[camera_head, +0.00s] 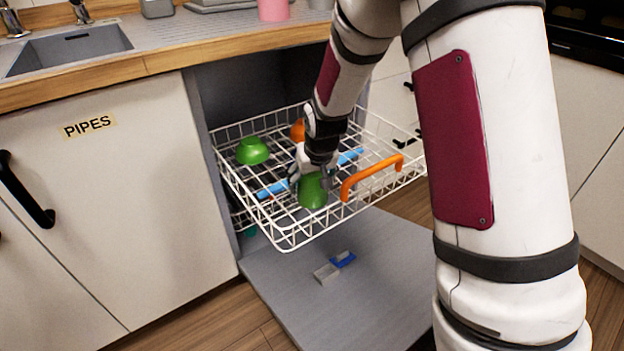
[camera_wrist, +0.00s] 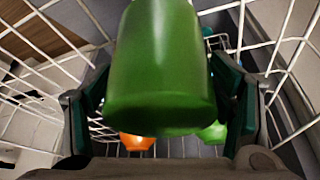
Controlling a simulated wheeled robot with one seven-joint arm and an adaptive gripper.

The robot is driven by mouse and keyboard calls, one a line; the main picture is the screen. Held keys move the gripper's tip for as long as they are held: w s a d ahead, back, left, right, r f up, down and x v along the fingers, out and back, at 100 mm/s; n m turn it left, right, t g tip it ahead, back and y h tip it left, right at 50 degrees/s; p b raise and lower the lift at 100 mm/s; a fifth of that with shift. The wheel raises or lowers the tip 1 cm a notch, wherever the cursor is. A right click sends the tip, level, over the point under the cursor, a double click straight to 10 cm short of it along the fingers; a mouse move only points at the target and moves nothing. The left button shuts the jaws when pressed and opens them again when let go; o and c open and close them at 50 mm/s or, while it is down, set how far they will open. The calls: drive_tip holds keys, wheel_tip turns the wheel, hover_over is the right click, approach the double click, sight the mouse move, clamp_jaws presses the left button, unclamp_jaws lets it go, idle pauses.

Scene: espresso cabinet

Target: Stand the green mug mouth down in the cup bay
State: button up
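The green mug (camera_head: 312,192) is at the front of the white wire rack (camera_head: 287,243), below my gripper (camera_head: 311,176). In the wrist view the mug (camera_wrist: 160,65) fills the middle, with one dark green finger close against each side. My gripper (camera_wrist: 163,108) looks shut on it. The mug's wider end points down in the head view, and its mouth is not visible. I cannot tell whether it touches the rack floor. The cup bay is not marked in view; two blue pieces (camera_head: 272,190) (camera_head: 350,156) lie across the rack.
A green bowl (camera_head: 252,151) sits upside down at the rack's back left. An orange item (camera_head: 298,130) is behind my gripper. An orange handle (camera_head: 372,177) is on the rack's front. The rack is out above the lowered grey door (camera_head: 330,310), where a small blue-and-grey block (camera_head: 342,260) lies.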

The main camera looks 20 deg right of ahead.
idle(0.3)
drive_tip(key=v, duration=1.1)
drive_tip(key=shift+r, duration=0.1)
drive_tip(key=shift+s+r, duration=0.15)
drive_tip(key=shift+r, duration=0.25)
drive_tip(key=s+r+g+p, duration=0.15)
drive_tip(key=s+r, duration=0.35)
drive_tip(key=s, duration=1.4)
drive_tip(key=s+r+g+b, duration=0.1)
drive_tip(key=s+r+g, duration=0.3)
drive_tip(key=s, duration=1.6)
wheel_tip(320, 180, up, 36)
drive_tip(key=t+p, duration=0.5)
drive_tip(key=p, duration=2.9)
drive_tip(key=shift+w+d, duration=0.2)
drive_tip(key=shift+d, duration=0.05)
